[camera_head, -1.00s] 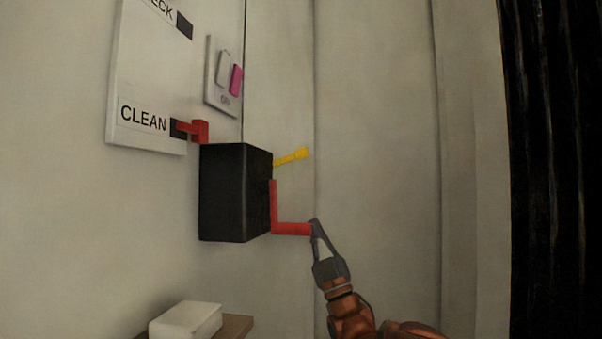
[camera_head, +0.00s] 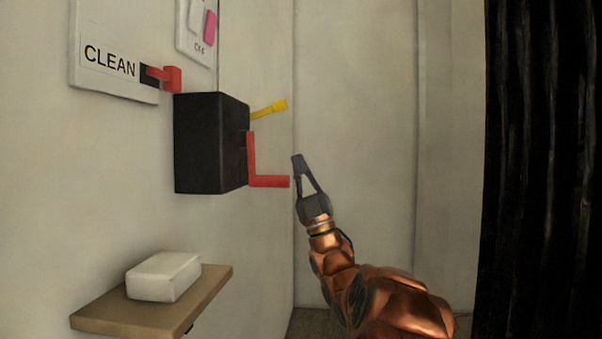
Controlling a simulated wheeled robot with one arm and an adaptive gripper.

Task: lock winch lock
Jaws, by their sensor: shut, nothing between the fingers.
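The winch is a black box (camera_head: 205,143) on the left wall. A red crank handle (camera_head: 268,182) comes off its right side, running down and then out to the right. A yellow lever (camera_head: 270,109), likely the lock, sticks out above the crank, tilted slightly up to the right. My gripper (camera_head: 297,158) is just right of the crank's end and appears apart from it. Its fingers point up, meet at the tips and hold nothing. The yellow lever is above and a little left of the fingertips.
A wall board labelled CLEAN (camera_head: 110,60) with a red slider (camera_head: 172,78) is above left of the box. A switch plate with a pink switch (camera_head: 210,27) is higher up. A wooden shelf (camera_head: 205,290) bears a white block (camera_head: 163,276). A dark curtain-like surface (camera_head: 545,170) stands at right.

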